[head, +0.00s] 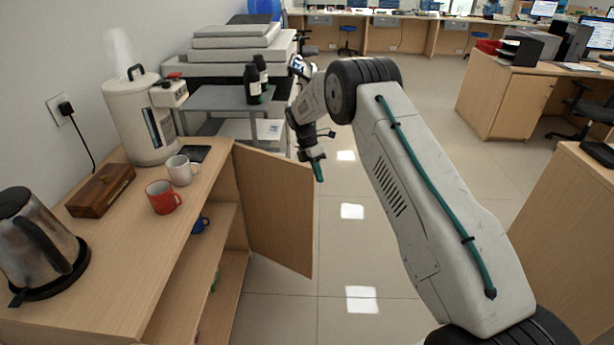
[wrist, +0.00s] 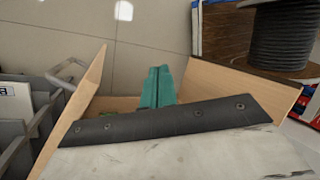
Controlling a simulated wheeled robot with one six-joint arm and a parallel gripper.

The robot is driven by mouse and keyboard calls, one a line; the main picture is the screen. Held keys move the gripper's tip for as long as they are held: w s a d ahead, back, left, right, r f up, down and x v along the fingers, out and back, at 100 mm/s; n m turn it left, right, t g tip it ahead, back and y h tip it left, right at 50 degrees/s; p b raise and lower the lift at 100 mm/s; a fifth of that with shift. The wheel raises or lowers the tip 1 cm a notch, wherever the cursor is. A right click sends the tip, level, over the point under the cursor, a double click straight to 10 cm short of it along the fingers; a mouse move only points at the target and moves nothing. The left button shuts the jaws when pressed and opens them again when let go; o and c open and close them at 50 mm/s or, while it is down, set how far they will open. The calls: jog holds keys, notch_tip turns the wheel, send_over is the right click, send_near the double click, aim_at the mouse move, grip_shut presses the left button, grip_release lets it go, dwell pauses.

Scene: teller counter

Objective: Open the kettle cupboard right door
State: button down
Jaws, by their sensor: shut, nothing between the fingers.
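The kettle cupboard (head: 128,215) stands at left in the head view, its open front facing right. Its far door, the right one as I face the front, is the wooden panel (head: 275,208), swung well out from the cupboard. The silver kettle (head: 38,245) stands on the near end of the top. My gripper (head: 319,172) points down by the door's free upper corner; I cannot tell whether they touch. In the wrist view, its green fingers (wrist: 157,88) are together and empty, with a wooden panel (wrist: 82,88) to their left.
A red mug (head: 162,198), a white mug (head: 181,171), a wooden box (head: 101,190) and a white urn (head: 137,118) stand on the cupboard. A grey stand (head: 225,98) with dark bottles is beyond the door. Tiled floor (head: 345,235) right of the door is clear.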

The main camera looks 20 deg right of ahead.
jog(key=s+f+n+h, duration=0.3)
jog(key=s+n+h, duration=0.2)
jog(key=h, duration=0.2)
jog(key=n+t+h, duration=0.4)
jog(key=n+t, duration=1.3)
jog(key=n, duration=0.3)
send_near(311, 171)
jog(key=x, duration=0.7)
